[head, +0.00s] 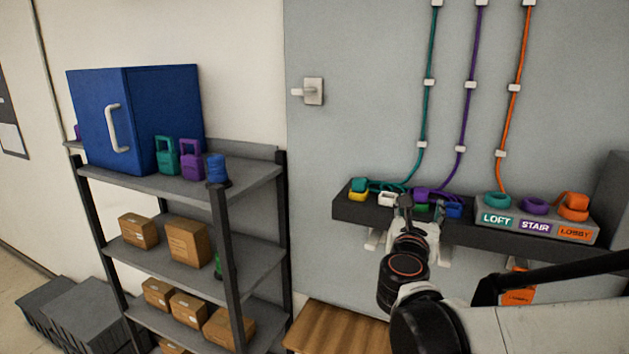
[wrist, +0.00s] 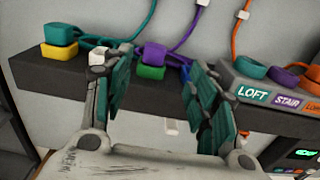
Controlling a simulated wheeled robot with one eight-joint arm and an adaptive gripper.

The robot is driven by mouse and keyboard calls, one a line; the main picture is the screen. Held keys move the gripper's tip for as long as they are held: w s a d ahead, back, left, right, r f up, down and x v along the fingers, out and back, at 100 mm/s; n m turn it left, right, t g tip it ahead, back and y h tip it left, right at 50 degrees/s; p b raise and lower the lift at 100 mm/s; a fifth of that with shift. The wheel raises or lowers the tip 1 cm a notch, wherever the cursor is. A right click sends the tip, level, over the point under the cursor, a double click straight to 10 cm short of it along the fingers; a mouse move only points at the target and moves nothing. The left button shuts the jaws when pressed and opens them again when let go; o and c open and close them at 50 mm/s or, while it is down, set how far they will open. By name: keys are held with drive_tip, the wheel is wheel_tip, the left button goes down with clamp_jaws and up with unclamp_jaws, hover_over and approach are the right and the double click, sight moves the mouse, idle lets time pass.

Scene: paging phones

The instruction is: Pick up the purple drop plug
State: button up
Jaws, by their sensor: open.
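The purple drop plug (wrist: 156,53) sits on a green block (wrist: 151,72) on the dark wall ledge, at the end of a purple cable (wrist: 183,28). The plug also shows in the head view (head: 421,192), partly behind my gripper. My gripper (wrist: 160,84) is open and empty, in front of the ledge. In the wrist view the plug appears between its two fingers, farther off and apart from them. In the head view the gripper (head: 405,203) is at the front of the ledge, just left of the plug.
A teal plug (wrist: 60,34) on a yellow block (wrist: 59,51) and a white block (head: 388,199) stand left of the plug. A blue block (head: 453,210) is close on its right. The LOFT, STAIR and LOBBY panel (head: 534,226) is farther right. A shelf (head: 255,180) stands left.

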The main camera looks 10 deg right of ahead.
sight(421, 193)
drive_tip(key=x, duration=0.5)
drive_tip(key=shift+w+d+p, duration=0.15)
drive_tip(key=shift+w+p, duration=0.15)
drive_tip(key=shift+w, duration=0.05)
drive_tip(key=shift+p+x, duration=0.85)
drive_tip(key=shift+x, duration=1.8)
drive_tip(key=shift+w+a, duration=0.1)
drive_tip(key=shift+a, duration=0.1)
drive_tip(key=c, duration=1.2)
